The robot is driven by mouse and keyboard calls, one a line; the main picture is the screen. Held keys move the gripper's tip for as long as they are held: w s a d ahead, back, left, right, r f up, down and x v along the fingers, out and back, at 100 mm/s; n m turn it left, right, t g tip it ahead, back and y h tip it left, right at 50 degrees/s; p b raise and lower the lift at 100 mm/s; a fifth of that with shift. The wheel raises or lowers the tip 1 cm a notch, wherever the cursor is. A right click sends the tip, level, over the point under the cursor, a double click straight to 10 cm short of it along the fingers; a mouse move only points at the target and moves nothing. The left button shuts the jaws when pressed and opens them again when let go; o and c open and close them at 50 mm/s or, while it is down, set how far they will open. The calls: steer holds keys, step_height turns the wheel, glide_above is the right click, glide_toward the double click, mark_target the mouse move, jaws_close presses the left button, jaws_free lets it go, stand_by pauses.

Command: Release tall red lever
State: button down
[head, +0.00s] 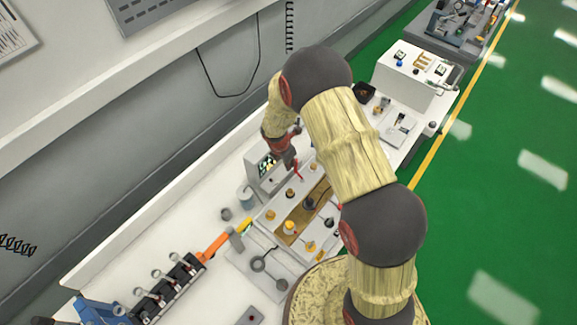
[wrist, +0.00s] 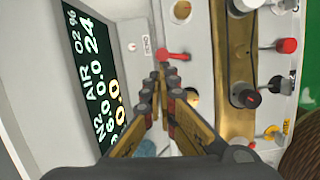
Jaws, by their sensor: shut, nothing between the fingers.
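A tall red lever (wrist: 172,56) stands on the light panel beside a brass-coloured strip in the wrist view. In the head view the red lever (head: 298,171) shows just below my gripper (head: 290,158). In the wrist view my gripper (wrist: 165,73) has its two fingertips together, with nothing between them. The tips are very close to the lever, just below it in the picture. I cannot tell whether they touch it. A second, shorter red knob (wrist: 287,46) sits across the brass strip to the right.
A black knob (wrist: 248,98) and several other knobs are on the panel to the right. A white box (head: 415,75) stands farther along the bench. The green floor (head: 510,200) is open.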

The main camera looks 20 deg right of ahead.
mark_target(296, 160)
steer(key=w+d+m+b, duration=0.1)
steer(key=m, duration=0.2)
steer(key=w+d+m+g+b, duration=0.1)
steer(key=d+m, duration=0.1)
steer(key=m, duration=0.1)
steer(key=d+m+g+b, duration=0.1)
steer(key=m, duration=0.2)
steer(key=shift+w+d+m, duration=0.15)
steer(key=shift+w+m, duration=0.15)
steer(key=shift+w, duration=0.1)
steer(key=shift+s, duration=0.15)
steer(key=shift+s, duration=0.65)
steer(key=shift+a, duration=0.2)
steer(key=shift+w+a, duration=0.1)
steer(key=shift+a, duration=0.15)
steer(key=w+a+r, duration=0.2)
steer(key=a+r, duration=0.3)
steer(key=r, duration=0.4)
steer(key=shift+a+r+b, duration=0.3)
steer(key=shift+r+b, duration=0.05)
steer(key=shift+b, duration=0.1)
